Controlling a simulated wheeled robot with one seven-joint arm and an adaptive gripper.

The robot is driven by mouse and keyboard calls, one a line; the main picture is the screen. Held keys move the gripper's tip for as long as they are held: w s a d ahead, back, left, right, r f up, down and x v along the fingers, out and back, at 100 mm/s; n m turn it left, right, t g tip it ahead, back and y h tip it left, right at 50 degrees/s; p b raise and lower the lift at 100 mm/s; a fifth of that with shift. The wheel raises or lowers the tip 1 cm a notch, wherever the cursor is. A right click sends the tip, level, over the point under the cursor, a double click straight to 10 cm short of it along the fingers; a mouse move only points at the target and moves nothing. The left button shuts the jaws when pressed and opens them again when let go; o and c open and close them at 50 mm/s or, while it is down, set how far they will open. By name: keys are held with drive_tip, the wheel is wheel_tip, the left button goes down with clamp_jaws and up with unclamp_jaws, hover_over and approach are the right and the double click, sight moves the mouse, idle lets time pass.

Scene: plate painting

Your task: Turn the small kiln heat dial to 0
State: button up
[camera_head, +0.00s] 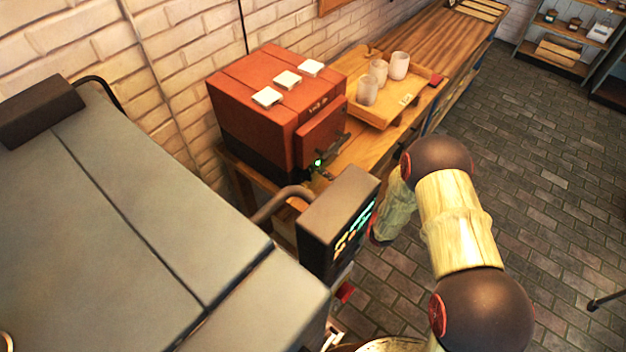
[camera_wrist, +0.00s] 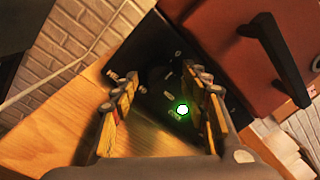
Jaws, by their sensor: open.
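The small kiln (camera_head: 250,95) is a red box with a dark base, standing on a wooden bench against the brick wall. In the wrist view, its dark front panel (camera_wrist: 150,50) has pale marks and a glowing green light (camera_wrist: 182,109). The heat dial is dark against this dark panel, so its outline and setting cannot be read. My gripper (camera_wrist: 160,88) is open, its two yellowish fingers pointing at the panel on either side of the dial area. I cannot tell whether they touch anything. In the head view the green light (camera_head: 319,163) shows, but my fingertips are not clear.
The small kiln's black door handle (camera_wrist: 280,60) juts out at right in the wrist view. A large grey kiln (camera_head: 90,220) with a lit control box (camera_head: 340,215) fills the near left. A wooden tray (camera_head: 425,85) with pale cups stands behind. Open floor (camera_head: 560,180) lies right.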

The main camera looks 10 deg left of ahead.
drive_tip(key=shift+d, duration=0.1)
drive_tip(key=v, duration=1.1)
drive_tip(key=shift+s+d, duration=0.25)
drive_tip(key=shift+d, duration=0.05)
